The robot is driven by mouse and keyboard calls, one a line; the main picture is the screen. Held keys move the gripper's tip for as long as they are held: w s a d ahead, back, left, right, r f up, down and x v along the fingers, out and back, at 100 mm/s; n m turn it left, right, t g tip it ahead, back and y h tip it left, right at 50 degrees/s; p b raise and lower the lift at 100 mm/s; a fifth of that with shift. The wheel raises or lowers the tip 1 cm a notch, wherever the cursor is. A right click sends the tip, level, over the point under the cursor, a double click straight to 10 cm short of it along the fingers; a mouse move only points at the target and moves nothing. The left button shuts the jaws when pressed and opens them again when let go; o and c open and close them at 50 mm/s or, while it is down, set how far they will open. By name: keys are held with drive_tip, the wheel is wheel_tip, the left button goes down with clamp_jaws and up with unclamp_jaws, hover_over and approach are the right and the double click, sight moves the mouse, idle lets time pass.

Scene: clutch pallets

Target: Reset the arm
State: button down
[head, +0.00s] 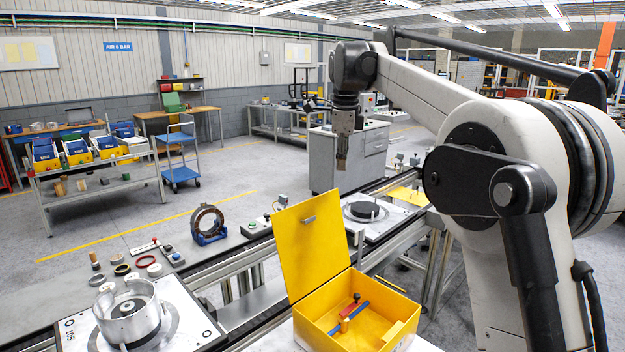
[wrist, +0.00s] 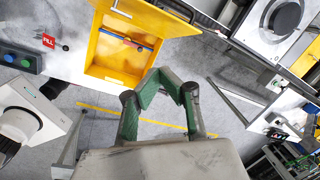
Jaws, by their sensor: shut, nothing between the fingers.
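My arm reaches in from the right of the head view. My gripper (head: 342,166) hangs from its end, pointing down, high above the conveyor line and clear of everything. In the wrist view my gripper (wrist: 158,76) shows its green-lined fingers bent inward, with the tips together and nothing between them. The open yellow box (head: 402,337) stands below on the front surface, apart from the gripper. It also shows at the top of the wrist view (wrist: 96,68).
Red and blue tools (head: 349,315) lie inside the box, whose lid (head: 312,245) stands raised. A pallet with a metal housing (head: 128,312) is at front left; another pallet with a dark disc (head: 364,210) is behind the box. A blue-based ring (head: 208,222) stands between. Air around the gripper is free.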

drive_tip(key=s+d+f+n+t+b, duration=0.1)
drive_tip(key=s+d+f+n+b, duration=0.2)
drive_tip(key=s, duration=0.5)
drive_tip(key=s+d+f+n+t+b, duration=0.1)
drive_tip(key=s+d+f+n, duration=0.2)
drive_tip(key=s, duration=0.4)
drive_tip(key=s+d+f+n+t+b, duration=0.1)
drive_tip(key=s+d+n+b, duration=0.15)
drive_tip(key=s+n, duration=0.4)
drive_tip(key=s+d+f+n+t+b, duration=0.1)
drive_tip(key=s+f+n, duration=0.3)
drive_tip(key=s+f, duration=0.7)
drive_tip(key=s+d+f+n+t+b, duration=0.1)
drive_tip(key=s+d+f+n+b, duration=0.1)
drive_tip(key=s+f, duration=0.9)
drive_tip(key=shift+s+d+n+t+b, duration=0.25)
drive_tip(key=shift+d+n+t+b, duration=0.15)
drive_tip(key=shift+n, duration=0.55)
drive_tip(key=shift+r, duration=0.1)
